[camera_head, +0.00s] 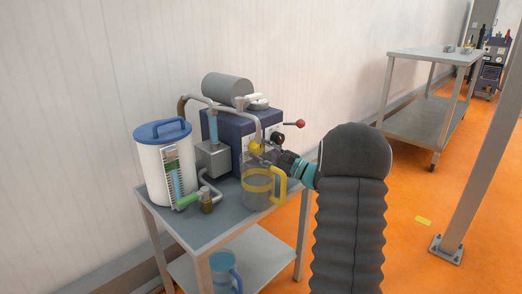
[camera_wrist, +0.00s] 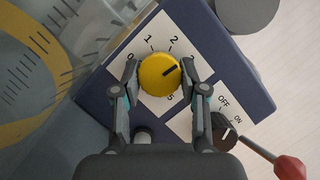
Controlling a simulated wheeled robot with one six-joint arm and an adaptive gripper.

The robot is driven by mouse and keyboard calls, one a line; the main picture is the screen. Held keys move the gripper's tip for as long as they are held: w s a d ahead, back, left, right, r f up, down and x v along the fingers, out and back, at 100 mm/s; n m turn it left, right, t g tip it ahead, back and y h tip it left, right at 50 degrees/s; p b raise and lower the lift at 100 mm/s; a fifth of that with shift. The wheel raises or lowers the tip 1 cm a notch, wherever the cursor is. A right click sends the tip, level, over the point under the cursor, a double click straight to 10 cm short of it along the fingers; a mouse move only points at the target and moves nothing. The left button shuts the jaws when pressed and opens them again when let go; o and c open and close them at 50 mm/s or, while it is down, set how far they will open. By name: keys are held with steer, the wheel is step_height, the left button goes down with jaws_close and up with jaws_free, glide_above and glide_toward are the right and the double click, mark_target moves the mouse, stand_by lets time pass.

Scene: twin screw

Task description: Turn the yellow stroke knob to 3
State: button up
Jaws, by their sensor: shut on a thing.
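The yellow stroke knob (camera_wrist: 158,78) is on the white dial plate of the blue machine (camera_wrist: 240,75). My gripper (camera_wrist: 159,73) is shut on it, with one finger on each side. The knob's dark pointer line slants right and slightly up, towards the right fingertip. The printed 1 and 2 show above the knob, another mark shows at upper right beside the right finger, and a 5 shows below. The fingers hide part of the scale. In the head view the yellow knob (camera_head: 256,146) shows on the machine's front, with my gripper (camera_head: 285,160) at it.
A black OFF/ON knob (camera_wrist: 224,131) and a red-balled lever (camera_wrist: 289,168) are close to the right finger. A clear jug with a yellow handle (camera_head: 277,188) stands below my gripper. A white canister (camera_head: 150,165) stands left on the grey cart (camera_head: 205,232).

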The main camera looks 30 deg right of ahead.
steer(key=shift+m+t+h, duration=0.3)
steer(key=shift+m+t, duration=0.3)
steer(key=shift+m, duration=1.1)
steer(key=shift+m+p, duration=0.3)
steer(key=o, duration=1.1)
steer(key=shift+o, duration=0.2)
steer(key=shift+f, duration=0.1)
steer(key=v, duration=1.2)
steer(key=shift+a, duration=0.1)
